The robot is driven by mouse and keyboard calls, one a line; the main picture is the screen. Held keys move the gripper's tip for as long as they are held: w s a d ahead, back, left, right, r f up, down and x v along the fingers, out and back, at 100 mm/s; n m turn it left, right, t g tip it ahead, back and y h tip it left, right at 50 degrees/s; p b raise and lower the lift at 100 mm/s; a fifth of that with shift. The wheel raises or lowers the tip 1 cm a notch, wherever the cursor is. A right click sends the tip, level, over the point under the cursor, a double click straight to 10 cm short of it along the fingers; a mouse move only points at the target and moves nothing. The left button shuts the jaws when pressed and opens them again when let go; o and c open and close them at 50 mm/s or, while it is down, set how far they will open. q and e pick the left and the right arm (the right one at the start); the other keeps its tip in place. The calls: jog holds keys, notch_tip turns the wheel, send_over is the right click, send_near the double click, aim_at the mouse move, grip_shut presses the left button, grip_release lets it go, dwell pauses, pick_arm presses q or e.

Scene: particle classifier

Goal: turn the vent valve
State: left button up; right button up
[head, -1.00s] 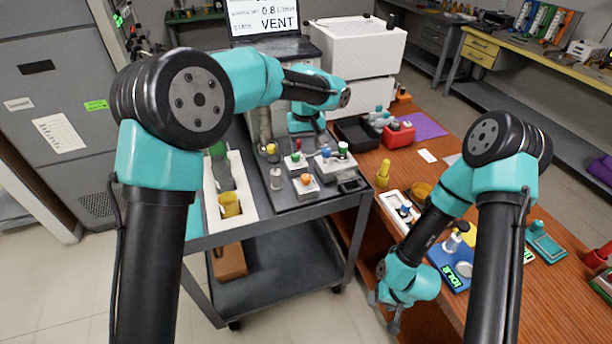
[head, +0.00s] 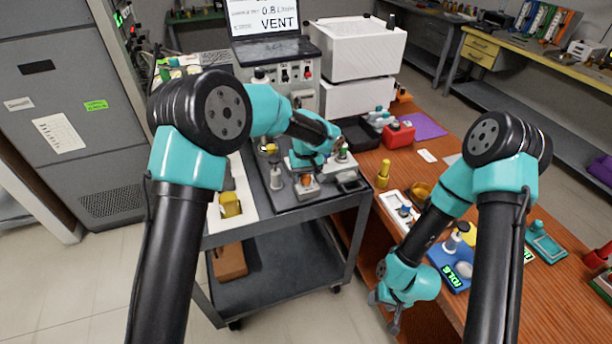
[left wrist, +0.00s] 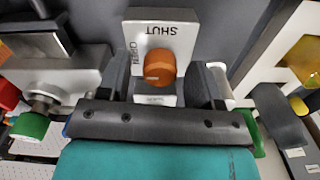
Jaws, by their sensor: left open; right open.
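A valve with an orange knob on a pale block (head: 307,189) stands on the grey trolley top. In the left wrist view the orange knob (left wrist: 160,68) shows close up, with "SHUT" upside down on its plate. My right gripper (head: 383,313) is open and empty at the wooden bench's front edge.
A green knob (left wrist: 30,125) is left of my left gripper in the wrist view. A white holder with a yellow cup (head: 230,204) stands at the trolley's left. A laptop (head: 275,45) reads "VENT" at the back. The wooden bench (head: 440,165) is on the right.

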pick_arm(q)
jog(key=shift+c, duration=0.3)
jog(key=c, duration=0.9)
jog(key=shift+o, duration=0.2)
jog(key=shift+m, duration=0.4)
jog(key=m, duration=0.7)
jog(key=shift+m, duration=0.4)
jog(key=m, duration=0.4)
jog(key=shift+m, duration=0.3)
jog(key=m, duration=0.4)
jog(key=shift+m, duration=0.4)
